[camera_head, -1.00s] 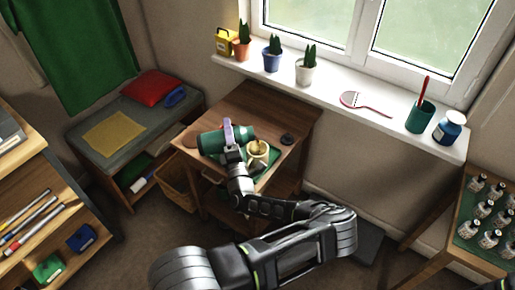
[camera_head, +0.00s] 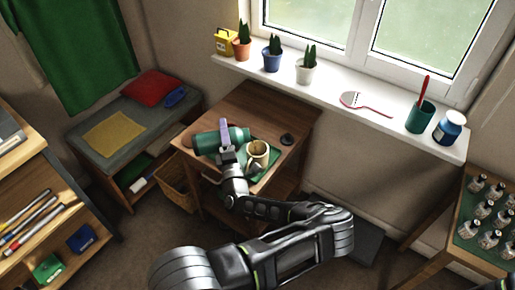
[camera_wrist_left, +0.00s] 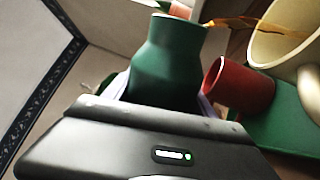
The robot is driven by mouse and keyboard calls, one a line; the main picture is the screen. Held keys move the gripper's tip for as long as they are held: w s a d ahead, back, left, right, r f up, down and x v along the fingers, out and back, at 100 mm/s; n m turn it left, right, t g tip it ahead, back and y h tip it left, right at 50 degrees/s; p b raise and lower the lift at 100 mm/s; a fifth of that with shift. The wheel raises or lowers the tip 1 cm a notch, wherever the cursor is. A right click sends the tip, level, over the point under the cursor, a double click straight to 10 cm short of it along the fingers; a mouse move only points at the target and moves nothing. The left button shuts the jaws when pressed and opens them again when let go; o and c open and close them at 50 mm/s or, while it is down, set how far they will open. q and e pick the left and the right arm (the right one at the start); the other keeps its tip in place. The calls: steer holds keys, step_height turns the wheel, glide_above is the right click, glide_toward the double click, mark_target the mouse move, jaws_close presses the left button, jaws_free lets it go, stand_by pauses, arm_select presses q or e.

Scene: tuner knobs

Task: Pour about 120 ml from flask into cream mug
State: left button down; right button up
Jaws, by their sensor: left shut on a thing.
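My left gripper (camera_head: 226,138) is shut on the green flask (camera_head: 207,143), which lies tilted over the small wooden table. In the left wrist view the flask (camera_wrist_left: 168,62) has its mouth toward the cream mug (camera_wrist_left: 285,35). A thin amber streak (camera_wrist_left: 235,22) runs between the flask's mouth and the mug. In the head view the mug (camera_head: 257,154) stands upright on a green mat (camera_head: 269,166), just right of the gripper. Its liquid level cannot be made out. My right gripper is out of view.
A red cup (camera_wrist_left: 238,82) is close beside the flask in the left wrist view. A small dark object (camera_head: 287,140) lies on the table's right side. The windowsill (camera_head: 325,92) behind holds potted cacti and a teal cup (camera_head: 420,117). The table's back is clear.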

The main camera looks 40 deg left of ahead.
arm_select(q)
steer(key=shift+m, duration=0.5)
stand_by(0.9)
steer(key=n, duration=0.2)
steer(key=shift+a+r+n+g, duration=0.1)
steer(key=shift+r+n+g, duration=0.2)
steer(key=shift+s+a+r+n+y+p, duration=0.15)
steer(key=shift+s+a+n+y+p, duration=0.3)
steer(key=shift+n, duration=0.45)
steer(key=shift+s, duration=0.1)
steer(key=shift+d+f+n+g, duration=0.1)
steer(key=shift+f+n+g, duration=0.6)
steer(key=shift+n, duration=0.5)
steer(key=shift+f, duration=0.1)
